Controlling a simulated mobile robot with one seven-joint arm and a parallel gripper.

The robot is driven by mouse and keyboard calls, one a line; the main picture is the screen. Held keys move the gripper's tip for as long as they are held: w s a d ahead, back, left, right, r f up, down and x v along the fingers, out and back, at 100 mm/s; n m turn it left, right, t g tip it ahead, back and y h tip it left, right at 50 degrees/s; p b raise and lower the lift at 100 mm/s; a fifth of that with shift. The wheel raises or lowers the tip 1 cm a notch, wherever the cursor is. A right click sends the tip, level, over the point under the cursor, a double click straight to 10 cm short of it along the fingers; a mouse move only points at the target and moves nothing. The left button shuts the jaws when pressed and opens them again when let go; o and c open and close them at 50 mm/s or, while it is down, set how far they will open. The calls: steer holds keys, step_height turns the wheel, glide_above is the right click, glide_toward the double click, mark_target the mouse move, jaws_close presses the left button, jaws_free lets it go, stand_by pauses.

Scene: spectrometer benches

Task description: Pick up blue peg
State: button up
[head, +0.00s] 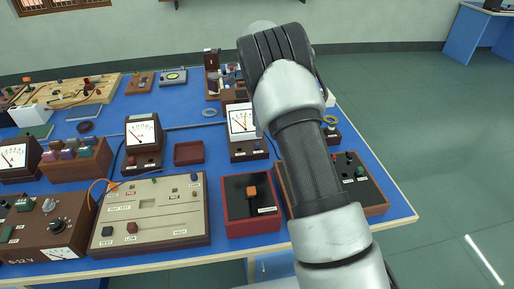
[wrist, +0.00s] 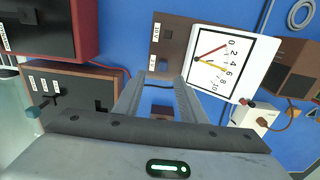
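A small dark blue peg (head: 194,178) stands at the far right corner of the beige panel (head: 150,232) in the head view; it is too small to make out well. In the wrist view a teal-blue peg (wrist: 36,109) stands on a brown box (wrist: 72,92) at the left; I cannot tell whether it is the task's peg. My gripper (wrist: 160,82) is open, its two fingers apart above the blue bench beside a meter (wrist: 212,62). A small dark brown thing (wrist: 162,110) shows between the fingers, lower down. In the head view my arm hides the fingers.
A red-edged black box (head: 252,212) with an orange knob stands right of the beige panel. A peg rack (head: 75,170), a meter (head: 143,160) and a small red tray (head: 188,153) stand behind it. Bare blue bench (head: 170,118) shows towards the back.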

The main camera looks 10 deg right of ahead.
mark_target(257, 143)
steer(key=f, duration=0.7)
steer(key=shift+w+f+b, duration=0.3)
steer(key=shift+f, duration=0.1)
jaws_close()
